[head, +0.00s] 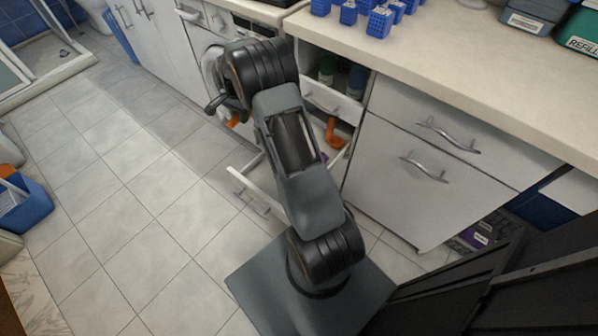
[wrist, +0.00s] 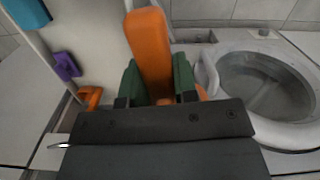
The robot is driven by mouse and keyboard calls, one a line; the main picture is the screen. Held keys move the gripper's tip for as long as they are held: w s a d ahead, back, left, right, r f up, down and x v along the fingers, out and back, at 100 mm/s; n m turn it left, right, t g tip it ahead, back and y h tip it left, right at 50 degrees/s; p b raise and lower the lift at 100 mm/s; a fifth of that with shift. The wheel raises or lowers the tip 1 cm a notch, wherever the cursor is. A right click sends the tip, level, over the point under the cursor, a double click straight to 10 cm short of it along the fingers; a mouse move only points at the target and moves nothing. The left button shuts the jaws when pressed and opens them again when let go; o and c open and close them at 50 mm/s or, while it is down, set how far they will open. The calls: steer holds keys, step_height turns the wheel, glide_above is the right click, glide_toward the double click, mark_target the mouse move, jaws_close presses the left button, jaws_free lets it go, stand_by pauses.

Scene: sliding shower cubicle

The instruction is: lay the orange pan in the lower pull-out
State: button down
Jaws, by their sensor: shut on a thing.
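The orange pan (wrist: 150,45) is held between the green fingers of my gripper (wrist: 157,80) in the wrist view. Its long orange part points away from the gripper, and a bit of orange shows below the fingers. In the head view only a small orange patch (head: 233,122) shows beside my arm, which hides most of the gripper. The lower pull-out (head: 250,193) stands open, its white front with a handle partly behind my arm. Another orange thing (head: 336,132) and a purple one (head: 323,157) are at the pull-out; the wrist view shows this orange thing too (wrist: 90,97).
A washing machine (wrist: 265,85) is close on the right in the wrist view. An upper drawer (head: 333,99) with bottles is above the pull-out. Closed cabinet drawers (head: 420,150) stand right of it. The tiled floor (head: 130,210) at left is clear.

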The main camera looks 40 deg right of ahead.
steer(key=shift+m, duration=0.8)
steer(key=s+d+f+b, duration=0.2)
steer(key=s+f, duration=0.1)
steer(key=f, duration=0.1)
steer(key=s+d+f+b, duration=0.2)
steer(key=s+f, duration=0.1)
steer(key=s, duration=0.1)
steer(key=s+d+f+b, duration=0.2)
steer(key=s+f+b, duration=0.1)
steer(key=s+f, duration=0.1)
steer(key=shift+f, duration=0.3)
steer(key=shift+s+d+f+b, duration=0.1)
steer(key=shift+s+f+b, duration=0.3)
steer(key=shift+s+f, duration=0.2)
step_height(320, 180, down, 4)
steer(key=shift+r+b, duration=0.2)
steer(key=shift+b, duration=0.8)
steer(key=shift+r, duration=0.1)
steer(key=c, duration=0.9)
jaws_free()
